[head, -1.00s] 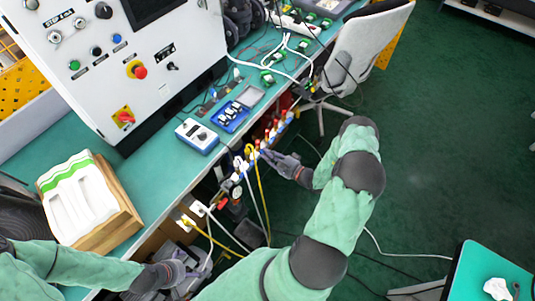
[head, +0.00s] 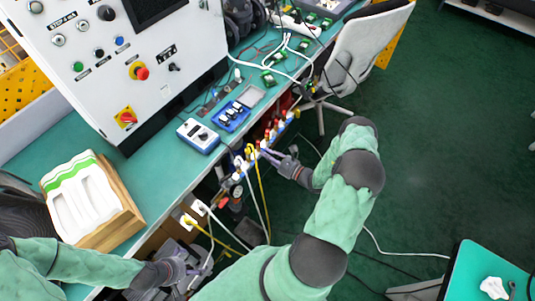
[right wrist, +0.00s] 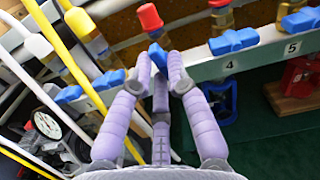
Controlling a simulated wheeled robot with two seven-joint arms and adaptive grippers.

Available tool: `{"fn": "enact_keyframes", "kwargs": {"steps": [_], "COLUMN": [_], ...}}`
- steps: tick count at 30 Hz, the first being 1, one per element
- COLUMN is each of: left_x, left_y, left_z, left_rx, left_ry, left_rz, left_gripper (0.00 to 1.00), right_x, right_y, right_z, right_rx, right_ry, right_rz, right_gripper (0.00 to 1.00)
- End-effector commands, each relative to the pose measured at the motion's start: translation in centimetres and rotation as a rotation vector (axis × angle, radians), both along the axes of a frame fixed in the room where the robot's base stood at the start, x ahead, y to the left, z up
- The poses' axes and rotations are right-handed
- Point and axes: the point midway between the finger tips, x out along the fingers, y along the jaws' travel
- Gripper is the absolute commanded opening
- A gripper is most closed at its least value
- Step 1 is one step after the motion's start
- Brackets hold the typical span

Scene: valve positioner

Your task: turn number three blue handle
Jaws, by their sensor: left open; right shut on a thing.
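A blue handle (right wrist: 157,52) on the grey valve bar (right wrist: 262,52) sits between the fingertips of my right gripper (right wrist: 160,66) in the right wrist view. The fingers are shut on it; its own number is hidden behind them. To its right are blue handles above labels 4 (right wrist: 233,41) and 5 (right wrist: 301,20). To its left is another blue handle (right wrist: 110,80). In the head view my right gripper (head: 268,155) is at the bar below the bench edge. My left gripper (head: 178,270) is open at the lower left, away from the valves.
Yellow and white hoses (right wrist: 86,40) run beside the gripped handle, with a pressure gauge (right wrist: 47,125) at left. The green bench (head: 165,170) carries a control cabinet (head: 150,85), a blue meter (head: 198,136) and a wooden tray (head: 118,222). A chair (head: 357,50) stands beyond.

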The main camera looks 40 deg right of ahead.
Motion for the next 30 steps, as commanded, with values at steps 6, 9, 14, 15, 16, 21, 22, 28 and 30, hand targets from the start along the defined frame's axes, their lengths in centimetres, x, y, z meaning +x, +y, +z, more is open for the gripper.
{"fn": "enact_keyframes", "kwargs": {"steps": [6,9,14,15,16,21,22,28,30], "left_x": [0.00,0.00,0.00,0.00,0.00,0.00,0.00,0.00,0.00], "left_y": [0.00,0.00,0.00,0.00,0.00,0.00,0.00,0.00,0.00], "left_z": [0.17,0.20,0.23,0.24,0.24,0.24,0.24,0.24,0.24], "left_rx": [0.000,0.000,0.000,0.000,0.000,0.000,0.000,0.000,0.000], "left_ry": [0.000,0.000,0.000,0.000,0.000,0.000,0.000,0.000,0.000], "left_rz": [0.000,0.000,0.000,0.000,0.000,0.000,0.000,0.000,0.000], "left_gripper": [1.00,1.00,1.00,1.00,1.00,1.00,1.00,1.00,1.00], "right_x": [-0.09,-0.09,-0.09,-0.09,-0.09,-0.09,-0.09,-0.09,-0.10], "right_y": [0.05,0.05,0.05,0.05,0.05,0.05,0.06,0.06,0.06], "right_z": [-0.09,-0.07,-0.08,-0.08,-0.08,-0.08,-0.09,-0.09,-0.08], "right_rx": [0.116,0.151,0.184,0.189,0.192,0.198,0.198,0.198,0.197], "right_ry": [0.037,0.048,0.057,0.059,0.059,0.061,0.061,0.061,0.061], "right_rz": [-0.001,-0.001,-0.002,-0.002,-0.002,-0.002,-0.002,-0.002,-0.002], "right_gripper": [0.00,0.00,0.00,0.00,0.00,0.00,0.00,0.00,0.31]}}
